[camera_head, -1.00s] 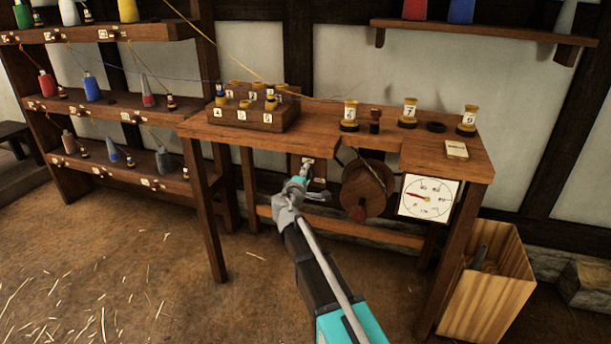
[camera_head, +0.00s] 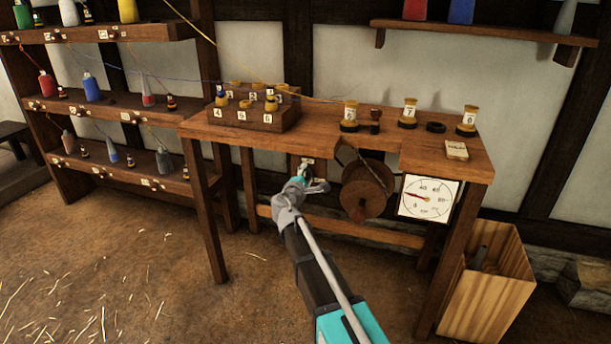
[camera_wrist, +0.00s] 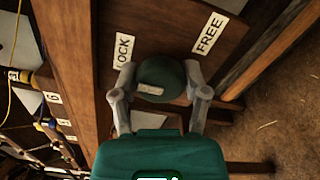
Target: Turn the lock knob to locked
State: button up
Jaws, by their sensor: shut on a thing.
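The lock knob (camera_wrist: 163,75) is a dark green round knob on a wooden board, with a pale bar mark on its face. My gripper (camera_wrist: 160,80) has a finger on each side of it and is shut on it. A LOCK label (camera_wrist: 123,50) is at the upper left of the knob and a FREE label (camera_wrist: 208,33) at its upper right. The bar mark lies nearly level across the knob's lower left part; which label it points to is unclear. In the head view my gripper (camera_head: 311,184) is below the bench, largely hiding the knob.
The wooden bench (camera_head: 340,128) carries a spool block (camera_head: 262,118) and several spools. A wooden wheel (camera_head: 367,192) and a white dial (camera_head: 429,198) are right of my gripper. A wooden bin (camera_head: 483,285) stands at lower right. The floor at left is open, with straw scattered.

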jog(key=o, duration=1.1)
jog(key=shift+o, duration=0.2)
jog(key=v, duration=1.2)
